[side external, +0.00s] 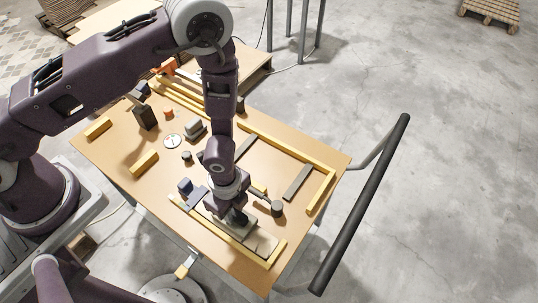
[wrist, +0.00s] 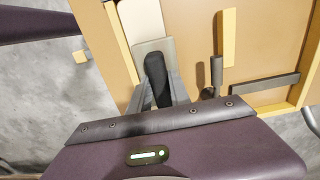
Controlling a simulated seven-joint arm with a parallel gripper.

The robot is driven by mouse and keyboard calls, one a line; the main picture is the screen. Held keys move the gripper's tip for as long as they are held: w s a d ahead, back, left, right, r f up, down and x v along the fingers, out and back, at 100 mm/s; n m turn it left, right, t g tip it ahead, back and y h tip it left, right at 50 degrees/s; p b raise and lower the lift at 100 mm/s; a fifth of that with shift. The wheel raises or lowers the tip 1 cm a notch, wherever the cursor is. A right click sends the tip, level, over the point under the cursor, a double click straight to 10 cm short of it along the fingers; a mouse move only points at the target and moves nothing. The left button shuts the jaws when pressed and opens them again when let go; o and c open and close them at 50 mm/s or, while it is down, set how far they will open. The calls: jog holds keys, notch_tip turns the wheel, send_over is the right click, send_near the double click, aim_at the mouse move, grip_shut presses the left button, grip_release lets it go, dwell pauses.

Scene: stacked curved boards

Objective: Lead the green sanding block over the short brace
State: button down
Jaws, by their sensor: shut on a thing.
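My gripper (side external: 233,207) points down over the near part of the wooden table in the side view. It is shut on a dark block (side external: 238,218), which looks dark green there and is taken as the green sanding block. I cannot tell whether the block touches the board. Two dark flat bars, one at the right (side external: 297,182), lie farther back; which piece is the short brace is unclear.
Yellow strips (side external: 290,147) frame the table's edges. A dark mallet-like tool (side external: 277,208) lies just right of my gripper. A blue item (side external: 185,187) and several small items stand to the left. Bare tabletop (side external: 245,185) shows between them.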

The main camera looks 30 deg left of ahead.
aim_at(246, 219)
jog(key=shift+d+f, duration=0.1)
jog(key=shift+d, duration=0.3)
jog(key=shift+d, duration=1.6)
jog(key=shift+d, duration=1.7)
jog(key=shift+r, duration=0.75)
